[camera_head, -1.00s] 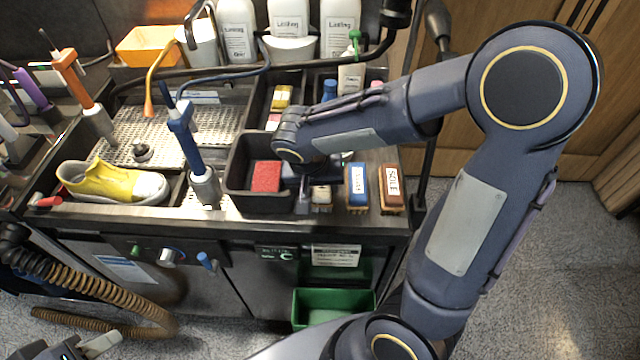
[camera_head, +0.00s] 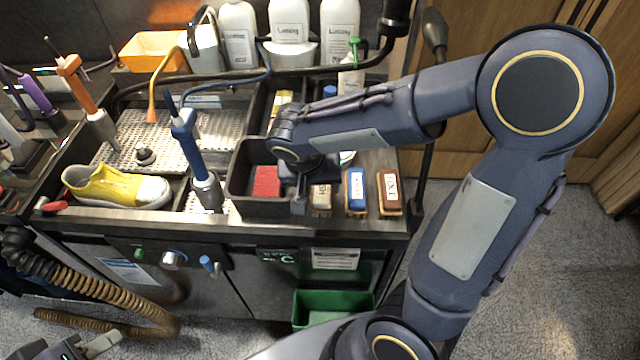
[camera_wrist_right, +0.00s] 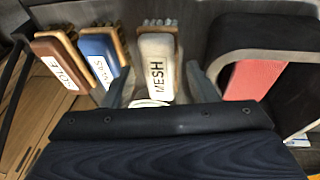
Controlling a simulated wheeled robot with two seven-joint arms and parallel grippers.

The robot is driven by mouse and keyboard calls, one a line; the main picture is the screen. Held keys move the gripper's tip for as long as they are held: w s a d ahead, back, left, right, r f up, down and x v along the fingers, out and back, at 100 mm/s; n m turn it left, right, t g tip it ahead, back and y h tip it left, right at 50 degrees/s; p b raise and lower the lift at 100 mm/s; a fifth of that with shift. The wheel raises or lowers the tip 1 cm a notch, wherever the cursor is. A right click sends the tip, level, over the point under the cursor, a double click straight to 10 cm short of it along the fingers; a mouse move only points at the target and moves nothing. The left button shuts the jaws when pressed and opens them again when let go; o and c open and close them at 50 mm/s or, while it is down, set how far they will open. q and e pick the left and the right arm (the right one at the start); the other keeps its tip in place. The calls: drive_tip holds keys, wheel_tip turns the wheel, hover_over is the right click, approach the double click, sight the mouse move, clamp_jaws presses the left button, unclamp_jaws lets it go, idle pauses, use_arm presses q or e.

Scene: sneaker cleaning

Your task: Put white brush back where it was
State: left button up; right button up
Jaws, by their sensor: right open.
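The white brush (camera_head: 321,197), with a pale top labelled MESH, stands at the front of the counter, left of the blue brush. It also shows in the right wrist view (camera_wrist_right: 157,68), bristles toward the top of the picture. My right gripper (camera_wrist_right: 160,85) is open, with a grey finger showing on either side of the white brush; I cannot tell whether they touch it. In the head view its arm hides part of the area behind the brush. My left gripper (camera_head: 100,344) is at the lower left corner, mostly cut off, away from the brushes.
A blue brush (camera_head: 356,190) and a brown brush (camera_head: 389,192) stand to the right. A black bin (camera_head: 240,185) with a red block (camera_head: 266,182) is close on the left. A yellow sneaker (camera_head: 115,187) lies further left. A green box (camera_head: 333,306) is below the counter.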

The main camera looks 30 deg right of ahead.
drive_tip(key=p+v, duration=0.1)
drive_tip(key=v, duration=0.3)
drive_tip(key=shift+p, duration=0.3)
drive_tip(key=shift+s+d+r, duration=0.1)
drive_tip(key=shift+s+r, duration=0.05)
drive_tip(key=shift+r, duration=0.05)
use_arm(q)
wheel_tip(320, 180, up, 2)
drive_tip(key=shift+r, duration=0.25)
use_arm(e)
drive_tip(key=s+r+n+t+y, duration=0.3)
drive_tip(key=s+y, duration=0.4)
drive_tip(key=s, duration=0.6)
drive_tip(key=shift+s+a+r+n+t, duration=0.4)
drive_tip(key=shift+r+n, duration=0.3)
drive_tip(key=shift+r, duration=0.25)
